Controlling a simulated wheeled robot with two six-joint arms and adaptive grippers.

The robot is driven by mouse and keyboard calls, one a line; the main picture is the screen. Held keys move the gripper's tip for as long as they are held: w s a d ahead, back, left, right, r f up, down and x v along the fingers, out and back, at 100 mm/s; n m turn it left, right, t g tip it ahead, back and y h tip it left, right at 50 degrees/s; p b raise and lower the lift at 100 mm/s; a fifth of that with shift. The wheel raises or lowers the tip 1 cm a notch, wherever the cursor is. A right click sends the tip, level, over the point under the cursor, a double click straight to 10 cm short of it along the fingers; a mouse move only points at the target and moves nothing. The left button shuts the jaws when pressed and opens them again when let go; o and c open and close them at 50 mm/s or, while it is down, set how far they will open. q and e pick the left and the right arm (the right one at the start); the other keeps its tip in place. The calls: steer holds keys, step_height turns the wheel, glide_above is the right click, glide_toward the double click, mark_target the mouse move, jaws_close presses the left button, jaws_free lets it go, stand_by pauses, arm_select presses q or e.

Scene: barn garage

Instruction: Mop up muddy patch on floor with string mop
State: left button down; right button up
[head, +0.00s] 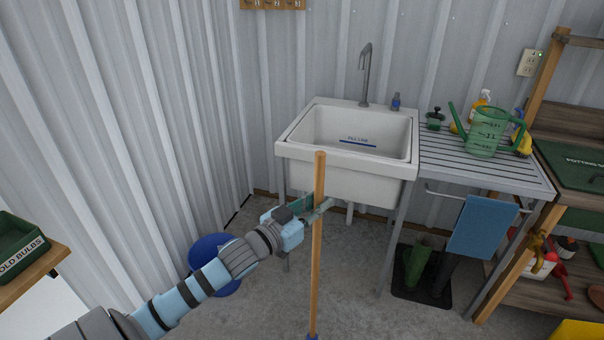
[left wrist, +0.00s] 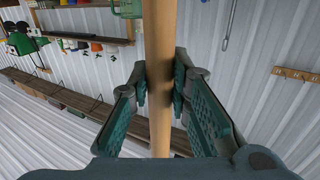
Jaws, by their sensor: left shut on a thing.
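My left gripper (head: 318,208) is shut on the wooden handle of the string mop (head: 317,240), high up near its top end. The handle stands close to upright in front of the sink. A bit of blue shows at its lower end at the bottom edge of the head view; the strings are out of view. In the left wrist view the handle (left wrist: 158,60) runs between the two green finger pads. No muddy patch shows on the visible floor. My right gripper is not in view.
A white sink (head: 350,145) stands against the wall behind the handle. A blue bucket (head: 208,250) is on the floor behind my left arm. Boots (head: 417,265) stand on a dark tray under the slatted bench (head: 470,160). Grey floor (head: 360,305) around the handle is clear.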

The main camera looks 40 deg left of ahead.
arm_select(q)
steer(key=w+a+r+n+y, duration=0.25)
steer(key=w+a, duration=0.25)
steer(key=a, duration=0.3)
arm_select(e)
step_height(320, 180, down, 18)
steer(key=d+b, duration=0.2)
steer(key=b, duration=1.7)
arm_select(q)
step_height(320, 180, down, 20)
steer(key=b, duration=0.2)
steer(key=shift+a+r+y, duration=0.15)
steer(key=shift+a+y, duration=0.05)
steer(key=shift+y, duration=0.25)
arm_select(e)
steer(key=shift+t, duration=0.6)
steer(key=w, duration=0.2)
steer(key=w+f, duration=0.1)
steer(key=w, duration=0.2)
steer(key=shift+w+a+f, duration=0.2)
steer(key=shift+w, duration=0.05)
arm_select(q)
steer(key=shift+r, duration=0.1)
